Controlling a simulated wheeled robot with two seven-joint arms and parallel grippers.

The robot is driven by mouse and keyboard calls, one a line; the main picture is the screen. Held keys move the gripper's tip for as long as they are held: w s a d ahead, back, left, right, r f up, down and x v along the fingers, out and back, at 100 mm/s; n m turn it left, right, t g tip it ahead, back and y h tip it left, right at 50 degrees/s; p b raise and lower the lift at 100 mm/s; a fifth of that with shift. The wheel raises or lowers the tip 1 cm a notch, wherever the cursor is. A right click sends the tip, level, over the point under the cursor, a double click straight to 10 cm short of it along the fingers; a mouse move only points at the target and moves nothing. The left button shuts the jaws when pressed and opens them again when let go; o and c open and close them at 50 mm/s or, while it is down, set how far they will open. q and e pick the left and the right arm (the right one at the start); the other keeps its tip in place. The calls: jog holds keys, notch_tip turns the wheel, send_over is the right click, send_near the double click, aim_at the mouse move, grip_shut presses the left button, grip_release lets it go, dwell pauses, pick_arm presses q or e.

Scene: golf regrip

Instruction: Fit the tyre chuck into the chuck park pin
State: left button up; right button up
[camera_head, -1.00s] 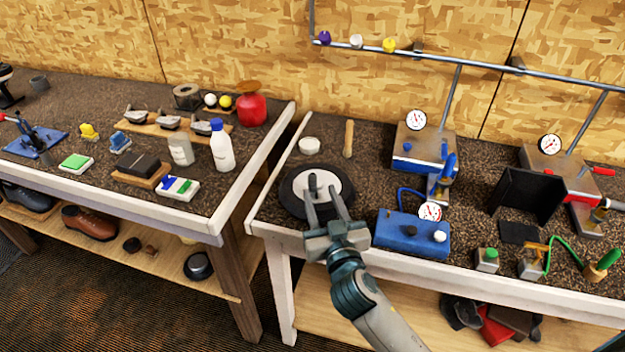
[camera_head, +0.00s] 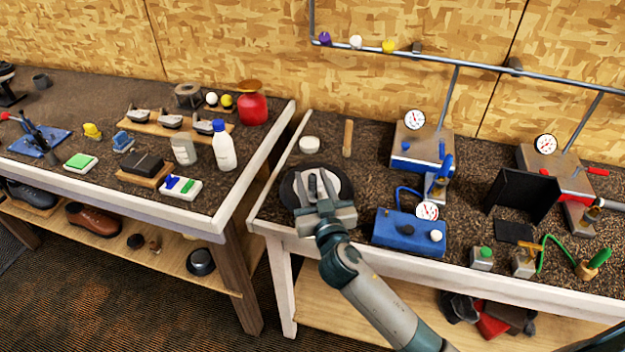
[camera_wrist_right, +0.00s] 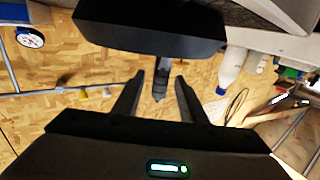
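My right gripper (camera_head: 321,180) is over the black tyre (camera_head: 291,192) with a pale centre, which lies flat near the right bench's front left corner. In the right wrist view its fingers (camera_wrist_right: 159,85) are apart. A short grey post (camera_wrist_right: 161,72) stands between them with gaps at both sides, so the gripper is open. I cannot tell whether this post is the tyre chuck. A blue box (camera_head: 408,232) with a gauge and a blue hose (camera_head: 407,190) sits to the right. I cannot identify the chuck park pin for sure. My left gripper is not in view.
Right of the blue box are small metal blocks (camera_head: 482,262), a black upright panel (camera_head: 520,195) and a green hose (camera_head: 545,250). A white cup (camera_head: 309,145) and a wooden stick (camera_head: 348,138) lie behind the tyre. A gap separates the two benches.

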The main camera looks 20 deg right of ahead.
aim_at(313, 175)
jog(key=shift+w, duration=0.1)
dwell(0.4)
grip_shut()
jog(key=shift+r, duration=0.15)
jog(key=shift+r, duration=0.25)
notch_tip(313, 175, up, 3)
jog(key=shift+r+b, duration=0.15)
jog(key=shift+b, duration=0.3)
jog(key=s+d+r+b, duration=0.2)
jog(key=s+d+r, duration=0.5)
jog(key=s+d, duration=0.1)
jog(key=shift+s, duration=0.25)
